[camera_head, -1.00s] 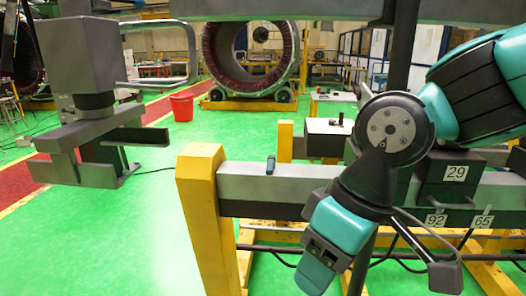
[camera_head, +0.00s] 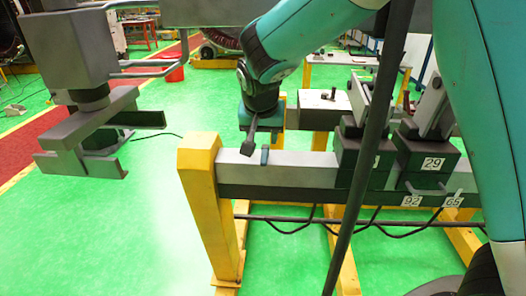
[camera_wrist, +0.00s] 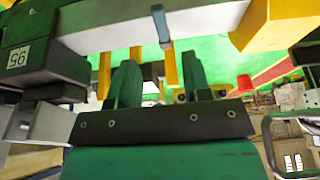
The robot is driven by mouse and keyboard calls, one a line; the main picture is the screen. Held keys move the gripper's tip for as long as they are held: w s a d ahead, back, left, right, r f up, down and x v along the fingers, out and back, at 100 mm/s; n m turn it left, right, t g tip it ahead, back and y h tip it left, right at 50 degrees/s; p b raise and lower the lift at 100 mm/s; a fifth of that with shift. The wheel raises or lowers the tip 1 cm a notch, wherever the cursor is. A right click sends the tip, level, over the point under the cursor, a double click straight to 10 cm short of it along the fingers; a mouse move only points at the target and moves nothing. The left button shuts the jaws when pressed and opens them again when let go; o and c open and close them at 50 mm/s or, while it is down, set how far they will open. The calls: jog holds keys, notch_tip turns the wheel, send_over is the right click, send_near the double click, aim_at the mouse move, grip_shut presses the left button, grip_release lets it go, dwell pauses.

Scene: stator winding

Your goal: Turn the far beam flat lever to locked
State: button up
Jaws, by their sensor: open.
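A small blue-grey flat lever (camera_head: 265,154) stands upright on top of the pale grey beam (camera_head: 305,165), near the beam's left end. It also shows in the wrist view (camera_wrist: 161,26), lying across the beam's edge beyond my fingers. My gripper (camera_head: 249,143) is just to the left of the lever in the head view, pointing down, and looks close to it. In the wrist view its two green fingers (camera_wrist: 159,85) are apart with nothing between them. I cannot tell whether a finger touches the lever; the lever appears clear of both.
A yellow post (camera_head: 200,180) carries the beam's left end. Dark numbered blocks (camera_head: 425,155) sit on the beam to the right. A white-topped stand (camera_head: 322,105) is behind. A grey machine (camera_head: 85,100) stands at the left, with open green floor between.

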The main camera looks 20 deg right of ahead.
aim_at(264, 158)
jog(key=p+x, duration=0.2)
jog(key=x, duration=0.7)
jog(key=shift+w+f, duration=0.1)
jog(key=shift+f, duration=0.05)
grip_shut()
